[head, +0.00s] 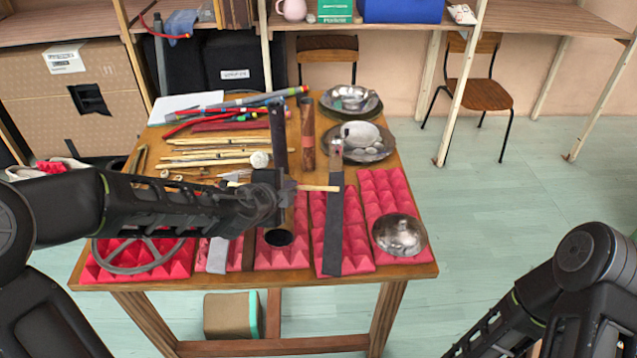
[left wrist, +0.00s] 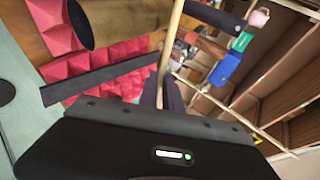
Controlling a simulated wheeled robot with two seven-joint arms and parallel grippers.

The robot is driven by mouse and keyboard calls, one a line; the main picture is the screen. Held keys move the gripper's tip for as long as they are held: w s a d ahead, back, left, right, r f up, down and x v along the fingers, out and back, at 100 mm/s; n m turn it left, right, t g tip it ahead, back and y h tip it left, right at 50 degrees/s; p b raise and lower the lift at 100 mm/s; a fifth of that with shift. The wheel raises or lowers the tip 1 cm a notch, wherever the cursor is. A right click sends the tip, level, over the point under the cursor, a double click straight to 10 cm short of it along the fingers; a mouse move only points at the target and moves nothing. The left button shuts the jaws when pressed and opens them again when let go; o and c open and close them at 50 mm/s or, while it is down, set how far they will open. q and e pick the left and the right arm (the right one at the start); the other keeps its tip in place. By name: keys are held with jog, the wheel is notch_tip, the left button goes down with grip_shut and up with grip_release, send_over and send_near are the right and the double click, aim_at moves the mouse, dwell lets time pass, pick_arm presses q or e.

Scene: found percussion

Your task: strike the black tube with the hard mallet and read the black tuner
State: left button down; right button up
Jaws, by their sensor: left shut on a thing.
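My left gripper (head: 278,190) is shut on a thin pale wooden stick (head: 320,188), which looks like the handle of the hard mallet. The stick runs up through the left wrist view (left wrist: 172,45); I cannot make out its head. The tube's end also shows in the left wrist view (left wrist: 79,22). I cannot make out the black tuner. My right gripper is out of view.
The wooden table (head: 425,271) holds red foam pads (head: 378,190), a dark flat bar (head: 333,235), a metal bowl (head: 399,236), a wheel-like ring (head: 138,268), a white-headed mallet (head: 260,160) and several sticks. Metal dishes (head: 368,155) stand at the back right. Floor right of the table is clear.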

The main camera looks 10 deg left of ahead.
aim_at(297, 187)
pick_arm(q)
jog(key=shift+w+d+f+h+b, duration=0.35)
jog(key=shift+w+b, duration=0.1)
jog(key=shift+w, duration=0.2)
jog(key=shift+w+d+f+h+b, duration=0.3)
jog(key=shift+w+f+h+b, duration=0.1)
jog(key=shift+w, duration=0.2)
jog(key=w+d+r+m+g+h, duration=0.1)
jog(key=d+r+m+h, duration=0.1)
jog(key=d+r+h, duration=0.2)
jog(key=shift+w+d+r+g+b, duration=0.2)
jog(key=shift+d+r+g+b, duration=0.05)
jog(key=shift+d+g+b, duration=0.15)
jog(key=w+p, duration=0.2)
jog(key=w+a+p, duration=0.1)
jog(key=w+p, duration=0.1)
jog(key=w, duration=0.1)
jog(key=shift+a+p, duration=0.1)
jog(key=shift+p, duration=0.3)
